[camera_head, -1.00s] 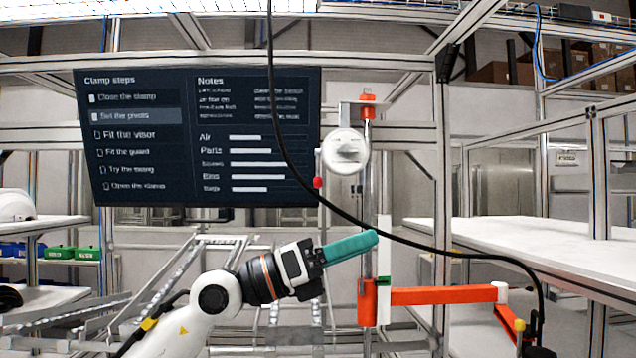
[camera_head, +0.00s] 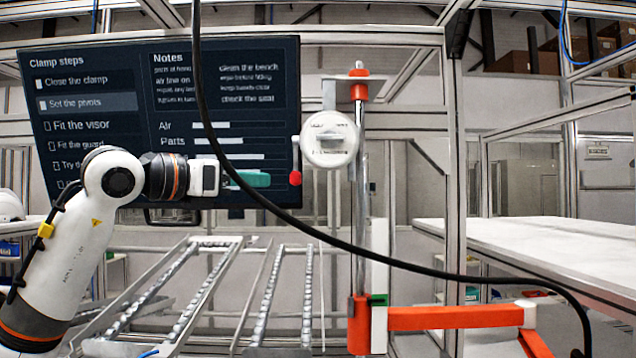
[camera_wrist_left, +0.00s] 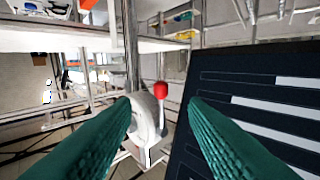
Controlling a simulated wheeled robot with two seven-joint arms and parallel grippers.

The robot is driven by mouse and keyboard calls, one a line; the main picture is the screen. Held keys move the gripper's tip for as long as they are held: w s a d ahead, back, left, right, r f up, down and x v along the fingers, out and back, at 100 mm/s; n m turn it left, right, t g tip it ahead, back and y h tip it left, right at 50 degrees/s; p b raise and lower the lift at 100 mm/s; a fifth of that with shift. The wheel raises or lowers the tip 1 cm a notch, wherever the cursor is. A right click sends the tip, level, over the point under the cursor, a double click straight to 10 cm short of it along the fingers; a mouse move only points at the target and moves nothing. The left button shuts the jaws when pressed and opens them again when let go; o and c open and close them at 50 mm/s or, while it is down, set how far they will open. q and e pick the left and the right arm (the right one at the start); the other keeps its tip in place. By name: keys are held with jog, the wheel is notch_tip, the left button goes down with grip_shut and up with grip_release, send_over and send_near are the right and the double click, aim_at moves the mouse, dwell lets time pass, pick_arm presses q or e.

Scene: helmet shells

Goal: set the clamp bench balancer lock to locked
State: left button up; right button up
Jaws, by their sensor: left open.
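The balancer (camera_head: 329,139) is a round white housing with a grey centre, hung on the upright post in the head view. Its lock lever has a red knob (camera_head: 295,178) at the lower end, just left of the housing. In the left wrist view the red knob (camera_wrist_left: 161,90) stands up beside the white housing (camera_wrist_left: 146,118), between my fingertips in the picture but beyond them. My left gripper (camera_head: 262,180), with teal fingers, is open and empty, a little left of the knob, in front of the screen. My right gripper is not in view.
A dark screen (camera_head: 100,110) stands behind my left arm and fills the right of the wrist view. A black cable (camera_head: 350,247) hangs across the head view in front of the post. An orange arm (camera_head: 455,317) juts right from the post. A white table (camera_head: 520,255) is at right.

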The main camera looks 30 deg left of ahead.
aim_at(291, 176)
pick_arm(q)
jog(key=p+x, duration=0.1)
jog(key=x, duration=0.1)
jog(key=p+x, duration=0.1)
jog(key=x, duration=0.2)
jog(key=r+p+x, duration=0.1)
jog(key=x, duration=0.1)
jog(key=shift+w, duration=0.35)
jog(key=shift+p+x, duration=0.5)
jog(key=shift+x, duration=0.75)
jog(key=shift+w, duration=0.25)
jog(key=shift+w+f, duration=0.1)
jog(key=shift+w, duration=0.05)
grip_shut()
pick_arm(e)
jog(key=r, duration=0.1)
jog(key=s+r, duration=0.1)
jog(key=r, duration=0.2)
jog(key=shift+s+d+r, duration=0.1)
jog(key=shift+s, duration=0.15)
